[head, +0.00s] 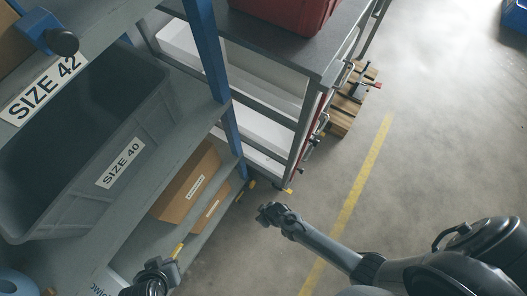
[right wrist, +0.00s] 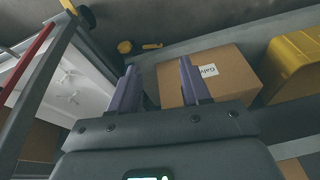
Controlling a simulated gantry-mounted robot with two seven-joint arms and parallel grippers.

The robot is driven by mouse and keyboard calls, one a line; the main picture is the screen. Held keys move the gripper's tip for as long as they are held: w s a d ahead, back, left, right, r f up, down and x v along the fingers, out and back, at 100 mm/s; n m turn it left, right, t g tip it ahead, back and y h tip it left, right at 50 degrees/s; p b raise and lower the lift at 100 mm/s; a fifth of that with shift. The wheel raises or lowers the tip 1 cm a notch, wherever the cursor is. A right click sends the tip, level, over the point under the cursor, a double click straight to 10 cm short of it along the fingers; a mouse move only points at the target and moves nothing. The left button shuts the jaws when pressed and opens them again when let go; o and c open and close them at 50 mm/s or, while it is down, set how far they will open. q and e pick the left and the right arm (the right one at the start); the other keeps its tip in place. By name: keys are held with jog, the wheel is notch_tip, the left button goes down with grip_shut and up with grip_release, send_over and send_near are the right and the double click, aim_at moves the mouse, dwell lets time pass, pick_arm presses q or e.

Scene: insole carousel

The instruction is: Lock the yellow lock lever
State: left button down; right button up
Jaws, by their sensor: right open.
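A small yellow lever (head: 289,190) sits at the foot of the grey trolley's near leg in the head view. A yellow part at a trolley leg's end also shows at the top left of the right wrist view (right wrist: 72,7); I cannot tell whether it is locked. My right gripper (head: 268,212) is just below and left of the lever in the head view, apart from it. In the right wrist view its two purple fingers (right wrist: 160,80) are open with nothing between them. My left gripper (head: 155,272) is at the bottom of the head view, its fingers unclear.
The blue-post rack holds a grey SIZE 40 bin (head: 50,190) and cardboard boxes (head: 187,182). Another yellow part (head: 251,184) is at the rack's foot. The floor right of the yellow line (head: 350,205) is largely clear.

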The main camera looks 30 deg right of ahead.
jog(key=shift+s, duration=0.1)
jog(key=s+d+p, duration=0.1)
jog(key=s+d, duration=0.1)
jog(key=s, duration=0.3)
jog(key=d+r+p, duration=0.1)
jog(key=d+r, duration=0.2)
jog(key=r, duration=1)
jog(key=w+d+r+m+h+p, duration=0.1)
jog(key=d+r, duration=0.3)
jog(key=r, duration=0.9)
jog(key=w+d+r+m+p, duration=0.1)
jog(key=d+r, duration=0.3)
jog(key=r, duration=1)
jog(key=shift+t+h+p, duration=0.4)
jog(key=shift+p, duration=0.15)
jog(key=shift+o, duration=0.2)
notch_tip(320, 180, up, 36)
jog(key=p, duration=3.6)
jog(key=shift+a+r+m, duration=0.1)
jog(key=shift+r+m, duration=0.15)
jog(key=shift+m, duration=0.05)
